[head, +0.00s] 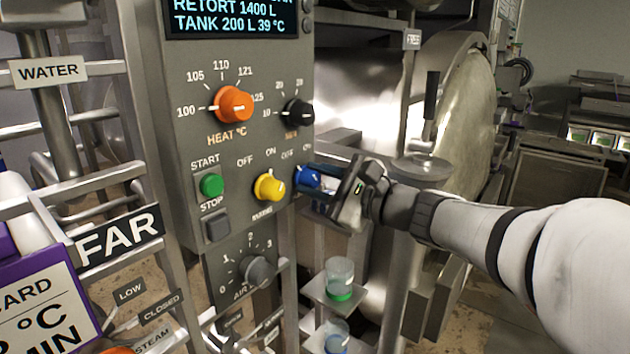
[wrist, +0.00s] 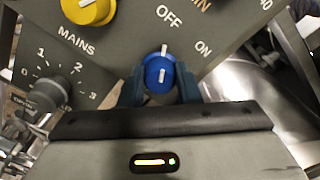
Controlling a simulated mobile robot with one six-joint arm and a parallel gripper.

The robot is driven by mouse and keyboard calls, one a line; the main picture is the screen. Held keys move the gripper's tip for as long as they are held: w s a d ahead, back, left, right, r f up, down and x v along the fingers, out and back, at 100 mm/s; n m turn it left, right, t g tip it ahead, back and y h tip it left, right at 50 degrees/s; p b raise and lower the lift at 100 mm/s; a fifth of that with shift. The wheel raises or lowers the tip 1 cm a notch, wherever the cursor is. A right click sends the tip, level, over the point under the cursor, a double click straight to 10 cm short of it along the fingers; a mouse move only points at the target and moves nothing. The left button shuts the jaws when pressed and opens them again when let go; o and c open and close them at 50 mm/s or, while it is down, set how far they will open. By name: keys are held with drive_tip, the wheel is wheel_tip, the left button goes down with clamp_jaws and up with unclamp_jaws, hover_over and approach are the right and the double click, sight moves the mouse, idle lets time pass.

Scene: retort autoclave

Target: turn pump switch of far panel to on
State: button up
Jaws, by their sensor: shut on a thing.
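A blue knob (head: 306,178) with a white mark sits on the grey panel (head: 180,120), to the right of a yellow knob (head: 268,186). In the wrist view the blue knob (wrist: 160,73) has OFF above it and ON to its upper right. Its white mark points up, towards OFF. My gripper (head: 318,184) reaches in from the right, and its two fingers (wrist: 160,90) are shut on the knob from both sides. The knob's own name label is hidden. The sign FAR (head: 118,236) hangs left of the panel.
An orange HEAT knob (head: 234,104), a black knob (head: 299,112), a green START button (head: 211,185) and a grey AIR knob (head: 257,269) surround it. A jar with green contents (head: 340,278) stands on a small shelf below my gripper. A steel vessel is behind.

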drive_tip(key=shift+c, duration=1.4)
drive_tip(key=shift+m, duration=0.3)
drive_tip(key=m+p, duration=0.2)
drive_tip(key=m, duration=0.3)
drive_tip(key=shift+r, duration=0.1)
drive_tip(key=m+p, duration=0.2)
drive_tip(key=m, duration=0.1)
drive_tip(key=shift+m, duration=0.4)
drive_tip(key=shift+m+p, duration=0.75)
drive_tip(key=shift+m, duration=0.55)
drive_tip(key=o, duration=1)
